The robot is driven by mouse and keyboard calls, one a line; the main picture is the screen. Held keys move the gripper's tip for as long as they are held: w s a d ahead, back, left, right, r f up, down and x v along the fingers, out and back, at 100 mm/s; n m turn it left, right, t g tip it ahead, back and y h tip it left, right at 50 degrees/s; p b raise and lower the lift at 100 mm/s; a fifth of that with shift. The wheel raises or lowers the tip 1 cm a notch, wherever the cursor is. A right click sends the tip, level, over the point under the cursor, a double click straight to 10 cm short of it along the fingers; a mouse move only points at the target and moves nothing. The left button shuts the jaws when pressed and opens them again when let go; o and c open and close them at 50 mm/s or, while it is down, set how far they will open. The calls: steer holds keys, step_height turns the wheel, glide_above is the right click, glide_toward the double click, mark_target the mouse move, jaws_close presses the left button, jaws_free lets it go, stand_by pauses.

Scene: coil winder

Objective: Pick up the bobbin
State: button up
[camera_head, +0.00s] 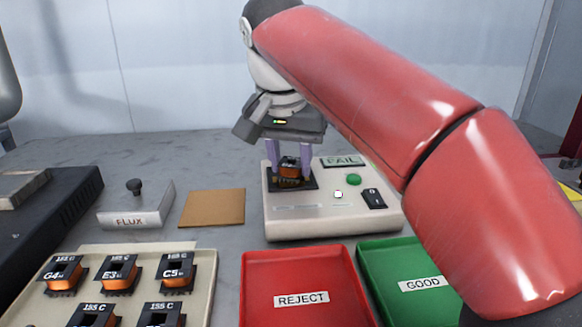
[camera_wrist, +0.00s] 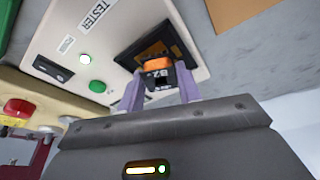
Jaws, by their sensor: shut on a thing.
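The bobbin (camera_head: 289,169), black with an orange winding, is at the dark square nest (camera_head: 312,184) of the tester (camera_head: 330,228). In the wrist view the bobbin (camera_wrist: 158,70) shows a label that seems to read B2. My gripper (camera_head: 290,160) is above the tester, its two purple fingers on either side of the bobbin and shut on it. In the wrist view the gripper (camera_wrist: 160,90) also has the bobbin between its fingertips. I cannot tell whether the bobbin is in the nest or just above it. The tester display (camera_head: 344,161) reads FAIL.
A red REJECT tray (camera_head: 262,312) and a green GOOD tray (camera_head: 385,250) stand in front of the tester, both seemingly empty. A cream tray (camera_head: 204,262) holds several labelled bobbins at the left front.

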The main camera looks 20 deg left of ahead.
steer(key=shift+r, duration=0.15)
step_height(320, 180, up, 10)
steer(key=p, duration=0.4)
stand_by(0.7)
